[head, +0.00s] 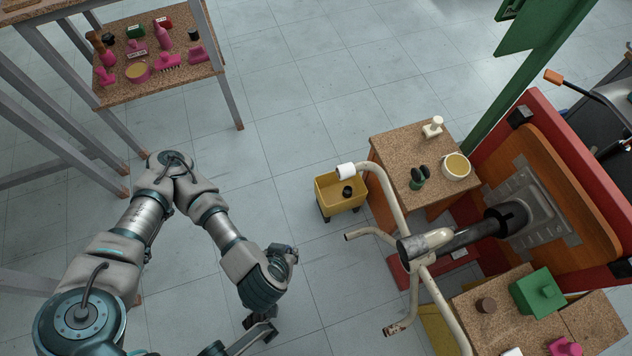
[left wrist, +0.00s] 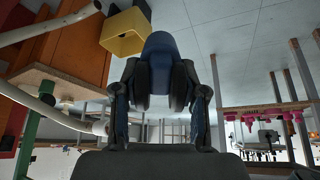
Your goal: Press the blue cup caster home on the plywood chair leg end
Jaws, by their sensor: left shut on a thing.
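My left gripper (head: 248,333) hangs over open floor at the bottom of the head view, left of the chair and well apart from it. In the left wrist view its dark fingers (left wrist: 160,88) are shut on the blue cup caster (left wrist: 160,57), which sticks out beyond them. The caster cannot be made out in the head view. The plywood chair (head: 568,205) lies tipped over at the right, its cream tube legs reaching left. One upper leg has a white end piece (head: 346,171). A leg end (head: 350,237) below it looks bare, as does a lower one (head: 393,330). My right gripper is not in view.
A yellow bin (head: 327,196) holding a black piece stands close to the upper leg. A green post (head: 520,80) rises at the right. Open floor lies between my arm and the chair.

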